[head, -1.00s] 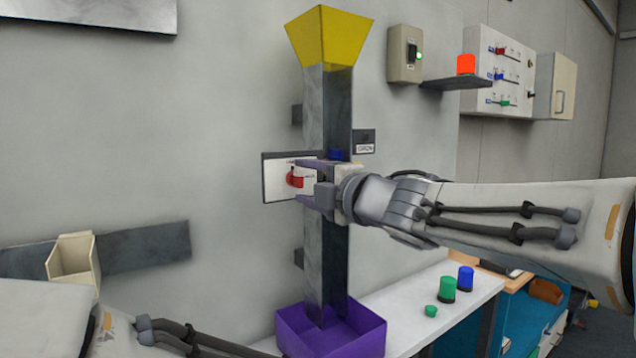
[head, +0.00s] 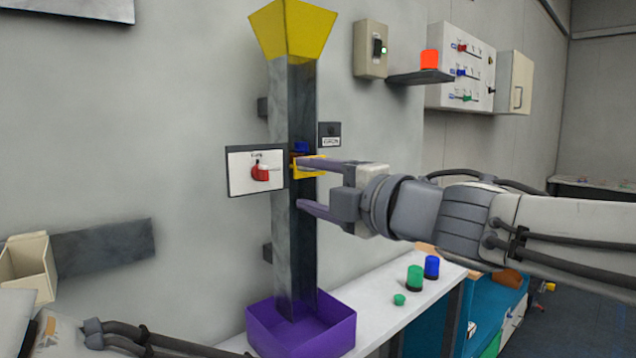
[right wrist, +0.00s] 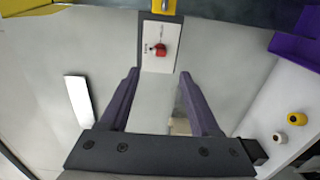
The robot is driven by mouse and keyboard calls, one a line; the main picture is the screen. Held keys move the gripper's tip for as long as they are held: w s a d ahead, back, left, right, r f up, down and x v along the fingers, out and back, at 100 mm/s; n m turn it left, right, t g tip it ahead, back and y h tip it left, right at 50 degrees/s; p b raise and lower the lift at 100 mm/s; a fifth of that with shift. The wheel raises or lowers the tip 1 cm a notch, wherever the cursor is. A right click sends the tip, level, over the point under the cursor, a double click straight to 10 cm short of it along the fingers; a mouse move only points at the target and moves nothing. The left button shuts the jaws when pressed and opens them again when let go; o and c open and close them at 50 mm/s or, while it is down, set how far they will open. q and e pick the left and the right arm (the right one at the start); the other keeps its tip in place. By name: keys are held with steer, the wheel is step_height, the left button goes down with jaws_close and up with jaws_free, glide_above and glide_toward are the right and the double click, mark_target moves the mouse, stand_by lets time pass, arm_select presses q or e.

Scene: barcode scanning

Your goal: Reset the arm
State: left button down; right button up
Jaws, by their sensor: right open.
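My right gripper (head: 306,186) is open and empty in the head view. Its two purple fingers point left at the dark chute (head: 300,110), near a yellow piece (head: 309,165) in the chute. A white panel with a red knob (head: 260,172) is fixed left of the chute. The right wrist view also shows the red knob (right wrist: 160,50), beyond the spread fingers (right wrist: 155,85) and apart from them. My left arm shows only partly at the bottom left of the head view; its gripper is out of the picture.
A yellow funnel (head: 293,30) tops the chute and a purple bin (head: 335,335) stands beneath it. A blue item (head: 301,147) sits in the chute. Green (head: 414,278) and blue (head: 432,266) pieces stand on the white bench (head: 385,318). A red piece (head: 429,60) sits on a wall shelf.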

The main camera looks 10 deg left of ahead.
steer(key=s+d+f+m+h, duration=0.1)
steer(key=d+f+m+h, duration=0.2)
steer(key=f+m, duration=0.3)
steer(key=d+f+m+g+h, duration=0.1)
steer(key=d+f+m+h, duration=0.2)
steer(key=f, duration=0.5)
steer(key=s+d+f+m+h, duration=0.1)
steer(key=d+f+m+h, duration=0.2)
steer(key=f+m, duration=0.3)
steer(key=s+d+f+m+g+h, duration=0.2)
steer(key=s+f+g, duration=0.3)
steer(key=s+f, duration=0.3)
steer(key=s+d+f+m+g+h, duration=0.2)
steer(key=s+d+f+m+g, duration=0.2)
steer(key=s+f, duration=0.5)
steer(key=s+g, duration=0.1)
steer(key=s, duration=0.2)
steer(key=shift+s+d, duration=0.2)
steer(key=shift+d, duration=0.2)
